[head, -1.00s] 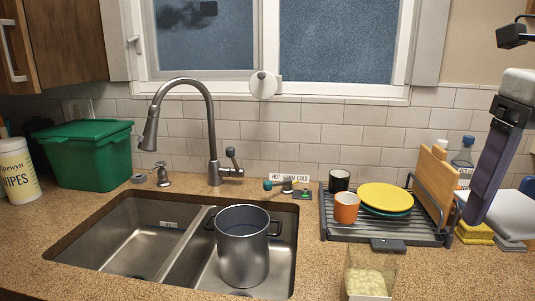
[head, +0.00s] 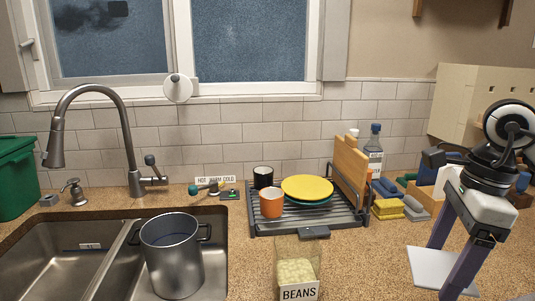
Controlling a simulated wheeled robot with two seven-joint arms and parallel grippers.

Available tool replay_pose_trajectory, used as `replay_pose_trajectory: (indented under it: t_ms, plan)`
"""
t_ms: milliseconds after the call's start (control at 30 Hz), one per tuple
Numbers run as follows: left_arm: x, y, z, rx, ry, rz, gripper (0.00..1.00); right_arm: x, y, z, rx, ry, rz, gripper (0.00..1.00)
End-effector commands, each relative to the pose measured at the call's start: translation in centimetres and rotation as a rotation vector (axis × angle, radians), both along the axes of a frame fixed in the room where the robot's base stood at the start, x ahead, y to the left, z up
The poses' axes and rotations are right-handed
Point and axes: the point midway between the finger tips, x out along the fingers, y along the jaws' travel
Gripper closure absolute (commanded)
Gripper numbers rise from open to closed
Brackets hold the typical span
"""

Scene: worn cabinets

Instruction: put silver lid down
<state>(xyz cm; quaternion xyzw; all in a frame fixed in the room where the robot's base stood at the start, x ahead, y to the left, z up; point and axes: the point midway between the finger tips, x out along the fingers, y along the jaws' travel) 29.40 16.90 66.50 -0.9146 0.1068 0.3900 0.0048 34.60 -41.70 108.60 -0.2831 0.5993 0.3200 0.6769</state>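A round pale disc with a small dark knob (head: 178,88) shows at the window's lower frame; it looks like a lid, but I cannot tell for sure that it is the silver lid. No other silver lid is clear in view. An open, lidless steel pot (head: 172,257) stands in the right sink basin. My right gripper (head: 440,272) is over the counter at the right, pointing down and left, its two purple fingers apart. A flat pale slab (head: 425,268) shows between and behind the fingers; I cannot tell whether they touch it. My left gripper is out of view.
A dish rack (head: 340,218) holds a yellow plate (head: 307,187), cups and wooden boards. A clear bean container (head: 297,268) stands in front of it. Counter between container and gripper is clear.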

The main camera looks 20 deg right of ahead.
Motion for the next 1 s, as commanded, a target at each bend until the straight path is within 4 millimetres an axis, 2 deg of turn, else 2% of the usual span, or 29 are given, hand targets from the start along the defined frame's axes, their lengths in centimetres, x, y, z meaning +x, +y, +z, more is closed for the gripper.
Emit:
replay_pose_trajectory:
  t_ms: [133,267,367,500,700,900,1000]
  plan:
    - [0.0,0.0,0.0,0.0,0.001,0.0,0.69,0.2,0.6,-1.0,-0.004,-0.003,0.087,0.5]
    - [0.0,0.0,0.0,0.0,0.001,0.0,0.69,0.6,2.4,-3.2,0.002,-0.004,0.281,0.5]
    - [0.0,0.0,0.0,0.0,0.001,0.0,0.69,1.2,4.9,-5.3,0.004,-0.007,0.52,0.5]
    - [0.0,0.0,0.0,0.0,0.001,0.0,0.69,2.1,9.4,-8.0,0.0,-0.01,0.939,0.5]
    - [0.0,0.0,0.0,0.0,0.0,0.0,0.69,3.0,15.9,-10.4,-0.008,-0.007,1.574,0.5]
    - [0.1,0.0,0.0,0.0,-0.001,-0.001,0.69,3.3,19.7,-11.3,-0.007,-0.001,2.032,0.5]
    - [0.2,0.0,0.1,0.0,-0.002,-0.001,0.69,3.4,20.6,-11.5,-0.005,0.0,2.163,0.5]
